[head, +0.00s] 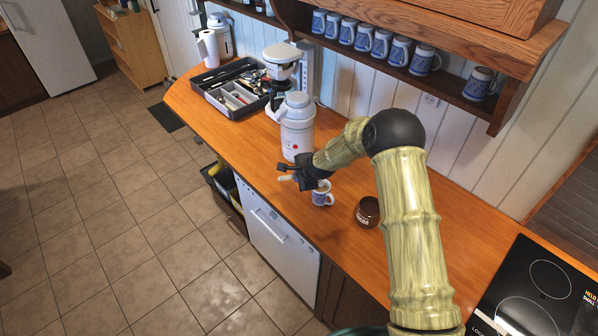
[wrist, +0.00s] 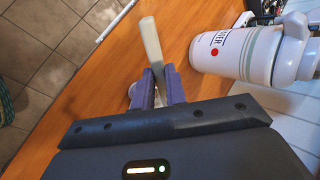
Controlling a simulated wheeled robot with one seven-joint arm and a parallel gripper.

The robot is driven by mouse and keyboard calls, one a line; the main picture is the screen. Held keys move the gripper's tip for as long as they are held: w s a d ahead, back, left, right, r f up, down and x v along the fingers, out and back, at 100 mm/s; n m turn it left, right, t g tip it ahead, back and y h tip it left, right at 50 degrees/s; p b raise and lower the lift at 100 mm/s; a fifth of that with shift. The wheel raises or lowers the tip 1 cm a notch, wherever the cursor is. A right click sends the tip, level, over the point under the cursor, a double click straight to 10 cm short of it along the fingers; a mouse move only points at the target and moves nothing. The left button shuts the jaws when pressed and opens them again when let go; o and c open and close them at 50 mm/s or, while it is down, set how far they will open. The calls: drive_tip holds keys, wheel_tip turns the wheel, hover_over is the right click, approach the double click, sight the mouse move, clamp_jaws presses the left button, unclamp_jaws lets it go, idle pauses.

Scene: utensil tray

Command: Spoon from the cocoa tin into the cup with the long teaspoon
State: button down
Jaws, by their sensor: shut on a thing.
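My gripper (head: 297,177) is shut on the long teaspoon, above the counter and just left of the cup's upper part in the head view. The teaspoon's pale handle (head: 286,178) sticks out from the jaws; in the wrist view the handle (wrist: 151,42) points up the picture from between the dark fingers (wrist: 160,88). The spoon's bowl is hidden. The white and blue cup (head: 322,197) stands on the counter, its top partly behind my gripper. The round brown cocoa tin (head: 367,212) stands to its right, with its dark top showing. I cannot see what either holds inside.
A large white flask (head: 298,128) stands behind my gripper; it also shows in the wrist view (wrist: 235,50). A dark utensil tray (head: 217,104) and a white coffee maker (head: 281,66) are farther back. A hob (head: 530,290) is at the right. The counter (head: 345,245) is clear in front.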

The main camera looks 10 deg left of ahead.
drive_tip(key=shift+w+a+r+g+h+p, duration=0.1)
drive_tip(key=shift+r+g+h+p, duration=0.35)
drive_tip(key=shift+p, duration=0.4)
drive_tip(key=shift+f, duration=0.2)
